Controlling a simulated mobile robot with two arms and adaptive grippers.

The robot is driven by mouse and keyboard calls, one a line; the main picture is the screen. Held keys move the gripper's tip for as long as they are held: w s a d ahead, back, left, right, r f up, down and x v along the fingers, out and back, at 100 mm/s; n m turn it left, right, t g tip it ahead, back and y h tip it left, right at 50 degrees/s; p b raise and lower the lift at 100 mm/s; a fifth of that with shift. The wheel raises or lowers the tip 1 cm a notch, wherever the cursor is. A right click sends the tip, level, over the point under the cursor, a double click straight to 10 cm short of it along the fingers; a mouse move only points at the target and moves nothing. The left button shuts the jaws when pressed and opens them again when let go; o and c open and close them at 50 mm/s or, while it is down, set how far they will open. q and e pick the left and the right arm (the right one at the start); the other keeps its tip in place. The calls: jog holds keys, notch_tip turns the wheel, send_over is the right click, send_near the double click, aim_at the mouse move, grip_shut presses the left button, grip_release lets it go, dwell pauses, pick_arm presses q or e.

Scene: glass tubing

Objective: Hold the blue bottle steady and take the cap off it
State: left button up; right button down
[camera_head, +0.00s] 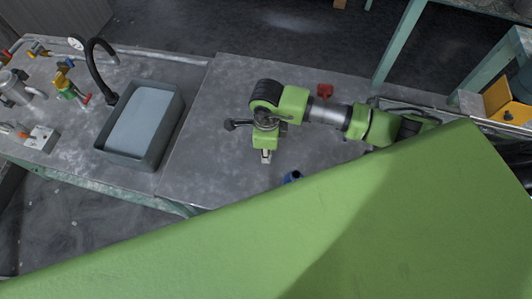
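The blue bottle (292,177) is a small dark blue shape on the grey bench top, right at the edge of a large green part in the foreground that hides its lower portion. I cannot tell the cap apart from the bottle at this size. My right arm comes in from the right, and its gripper (266,157) points down over the bench, to the left of the bottle and apart from it in the picture. Its pale fingertips are small, and whether they are open or shut does not show. My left gripper is not in view.
The large green part fills the lower picture and hides the near bench. A red object (324,91) lies on the bench behind my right arm. A sink (176,116) with a black tap (95,57) and several valves are at left.

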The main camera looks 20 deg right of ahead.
notch_tip(320, 180, down, 3)
jog(key=shift+f, duration=0.3)
jog(key=shift+f, duration=0.1)
jog(key=c, duration=2.2)
grip_release()
jog(key=shift+f, duration=0.1)
jog(key=shift+c, duration=0.2)
jog(key=o, duration=0.4)
jog(key=shift+r, duration=0.35)
notch_tip(320, 180, up, 12)
jog(key=shift+f+b, duration=0.1)
jog(key=shift+b, duration=0.5)
